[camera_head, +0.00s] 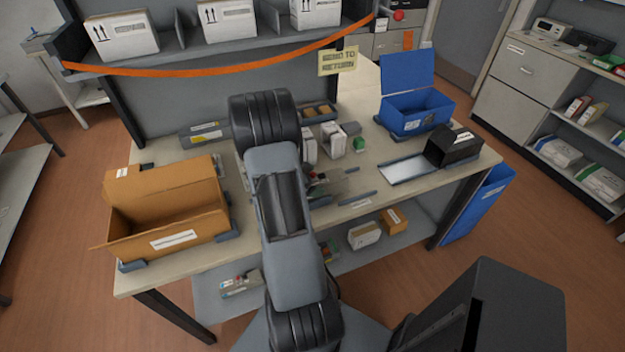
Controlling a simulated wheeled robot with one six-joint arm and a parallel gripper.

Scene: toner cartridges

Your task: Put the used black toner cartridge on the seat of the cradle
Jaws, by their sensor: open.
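My arm rises through the middle of the camera_head view and bends at a dark joint over the workbench. No black cartridge is clearly seen.
On the bench (390,151) are an open cardboard box (187,239) at left, white cartons (333,139) in the middle, a blue lidded bin (412,118) behind and a black box (454,146) beside a pale plate (408,168) at right. A shelf overhangs the back.

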